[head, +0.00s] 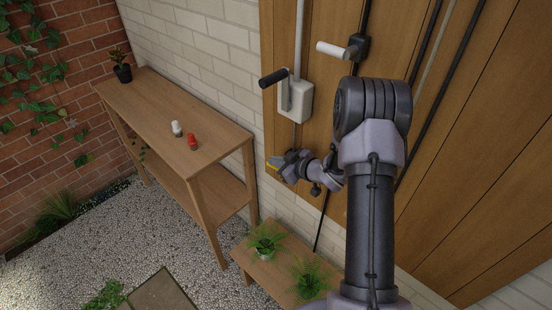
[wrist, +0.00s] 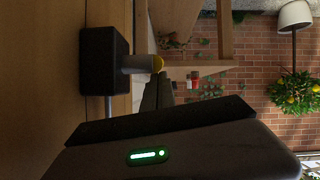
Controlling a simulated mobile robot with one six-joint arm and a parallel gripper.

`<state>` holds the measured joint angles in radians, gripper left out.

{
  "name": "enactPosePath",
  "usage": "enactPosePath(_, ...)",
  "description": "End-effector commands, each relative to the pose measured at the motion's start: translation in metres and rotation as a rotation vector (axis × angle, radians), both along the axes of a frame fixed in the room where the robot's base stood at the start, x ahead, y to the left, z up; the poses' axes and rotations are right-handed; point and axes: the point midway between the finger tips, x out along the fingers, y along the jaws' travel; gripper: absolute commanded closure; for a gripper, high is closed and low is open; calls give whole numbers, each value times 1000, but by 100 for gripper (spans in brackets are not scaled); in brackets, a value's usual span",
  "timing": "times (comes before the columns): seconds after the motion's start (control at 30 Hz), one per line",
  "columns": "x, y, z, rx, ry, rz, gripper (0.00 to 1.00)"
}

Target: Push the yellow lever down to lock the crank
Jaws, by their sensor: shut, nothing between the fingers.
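The yellow lever (head: 271,167) shows as a small yellow end at the tip of my gripper (head: 284,163), low on the wooden panel. A crank with a black handle (head: 273,78) is on a pale box (head: 295,102) above the lever. In the head view my gripper hides most of the lever's mount.
A second crank with a white handle (head: 333,49) is higher on the panel. A wooden shelf table (head: 160,105) holds a dark pot plant (head: 121,70), a white item (head: 176,129) and a red item (head: 193,142). A low bench (head: 265,275) with grassy plants stands below my gripper.

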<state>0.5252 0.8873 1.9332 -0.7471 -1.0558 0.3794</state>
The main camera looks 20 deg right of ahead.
Motion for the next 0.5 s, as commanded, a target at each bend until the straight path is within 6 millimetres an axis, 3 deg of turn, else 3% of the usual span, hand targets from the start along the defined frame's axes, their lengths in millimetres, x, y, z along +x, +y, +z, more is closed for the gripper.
enactPosePath(0.17,3,2,9,-45,105,2,100)
enactPosePath(0.5,9,4,-1,-168,398,4,100)
